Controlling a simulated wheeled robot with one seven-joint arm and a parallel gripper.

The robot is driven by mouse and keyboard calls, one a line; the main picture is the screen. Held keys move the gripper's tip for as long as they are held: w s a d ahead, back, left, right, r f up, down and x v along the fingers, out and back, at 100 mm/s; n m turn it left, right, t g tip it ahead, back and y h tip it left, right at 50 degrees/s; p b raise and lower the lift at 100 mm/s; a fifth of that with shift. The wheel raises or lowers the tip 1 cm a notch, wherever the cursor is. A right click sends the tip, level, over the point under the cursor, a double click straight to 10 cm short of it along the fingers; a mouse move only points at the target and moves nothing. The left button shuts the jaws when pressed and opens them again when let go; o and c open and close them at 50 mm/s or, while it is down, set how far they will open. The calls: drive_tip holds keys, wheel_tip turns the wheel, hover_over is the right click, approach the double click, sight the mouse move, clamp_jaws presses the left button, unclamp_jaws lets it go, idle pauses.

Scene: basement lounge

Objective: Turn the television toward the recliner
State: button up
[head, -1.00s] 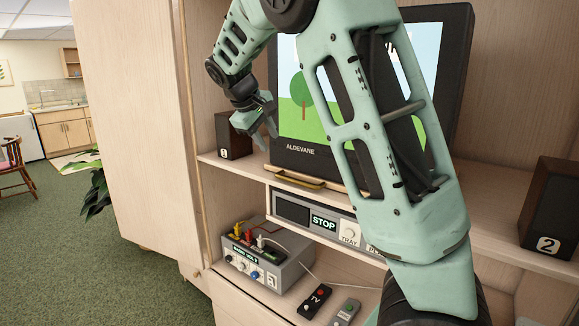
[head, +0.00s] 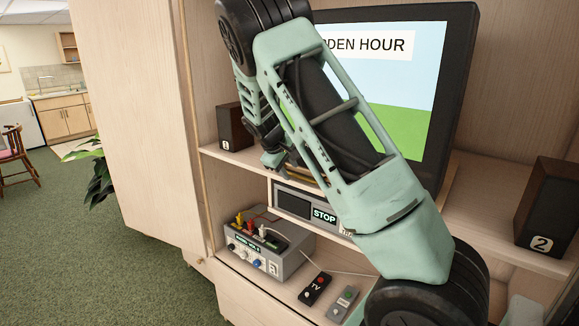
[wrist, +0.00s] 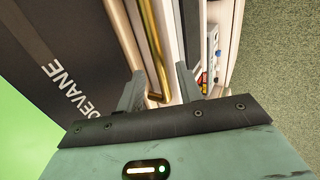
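The television (head: 459,90) is a dark boxy set on a pale wooden base in the cabinet. Its lit screen shows a green and blue picture, partly hidden by my arm. A brass handle (wrist: 150,45) runs along the base's front edge; in the head view it is almost wholly hidden by my arm. My gripper (wrist: 160,88) is open, with the handle's near end showing between its fingers in the wrist view. I cannot tell whether a finger touches it. In the head view my gripper (head: 273,160) is at the television's lower left, partly hidden. The recliner is not in view.
Speaker 1 (head: 234,128) stands close left of my gripper and speaker 2 (head: 546,205) at the right. Below are a player (head: 293,206), a grey switch box (head: 264,250) and two remotes (head: 315,288). Open green carpet (head: 110,270) lies left of the cabinet.

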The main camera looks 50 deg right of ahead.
drive_tip(key=shift+d+f, duration=0.25)
drive_tip(key=shift+f, duration=0.1)
